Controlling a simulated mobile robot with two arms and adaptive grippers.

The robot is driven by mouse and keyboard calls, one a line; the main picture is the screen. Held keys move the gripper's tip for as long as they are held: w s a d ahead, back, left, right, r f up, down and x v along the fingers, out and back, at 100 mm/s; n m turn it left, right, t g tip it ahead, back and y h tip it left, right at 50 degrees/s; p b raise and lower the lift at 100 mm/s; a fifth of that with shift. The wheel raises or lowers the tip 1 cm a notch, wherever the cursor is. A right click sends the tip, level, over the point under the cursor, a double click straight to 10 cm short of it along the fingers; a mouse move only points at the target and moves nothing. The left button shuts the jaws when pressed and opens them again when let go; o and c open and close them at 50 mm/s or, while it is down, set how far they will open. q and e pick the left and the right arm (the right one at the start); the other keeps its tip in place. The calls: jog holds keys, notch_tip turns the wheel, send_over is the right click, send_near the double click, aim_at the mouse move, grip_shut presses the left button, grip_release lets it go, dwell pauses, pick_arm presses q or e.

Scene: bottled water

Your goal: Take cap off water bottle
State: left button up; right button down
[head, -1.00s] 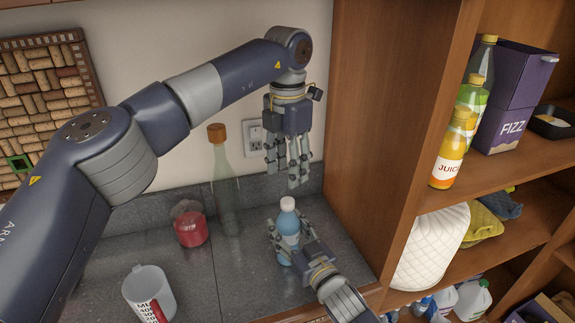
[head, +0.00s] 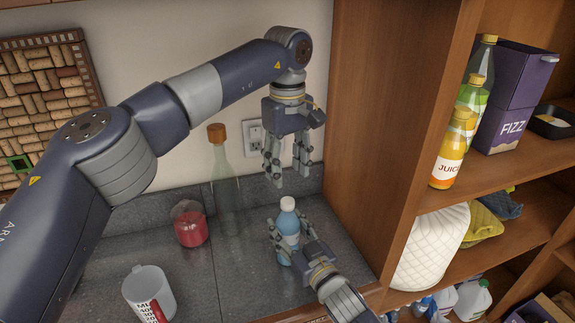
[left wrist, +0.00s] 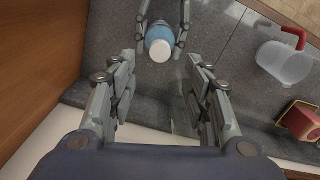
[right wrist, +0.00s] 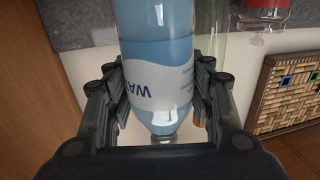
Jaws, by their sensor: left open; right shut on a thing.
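A blue water bottle (head: 288,230) with a white cap (head: 287,203) stands upright on the grey counter in the head view. My right gripper (head: 287,236) is shut around the bottle's body below the cap. The right wrist view shows its fingers on both sides of the labelled bottle (right wrist: 158,62). My left gripper (head: 287,172) points down, open and empty, above the bottle and apart from the cap. In the left wrist view the cap (left wrist: 160,51) shows beyond and between the open left fingers (left wrist: 158,88).
A clear corked bottle (head: 225,175), a jar of red stuff (head: 189,226) and a measuring cup (head: 146,287) stand left on the counter (head: 235,290). A wooden cabinet side (head: 385,120) rises close on the right. An outlet (head: 252,137) is on the wall behind.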

aim_at(287, 201)
pick_arm(q)
jog(key=m, duration=0.4)
jog(key=shift+m, duration=0.4)
jog(key=m, duration=0.2)
jog(key=shift+f+m, duration=0.1)
jog(key=shift+m, duration=0.3)
jog(key=shift+f, duration=3.95)
grip_shut()
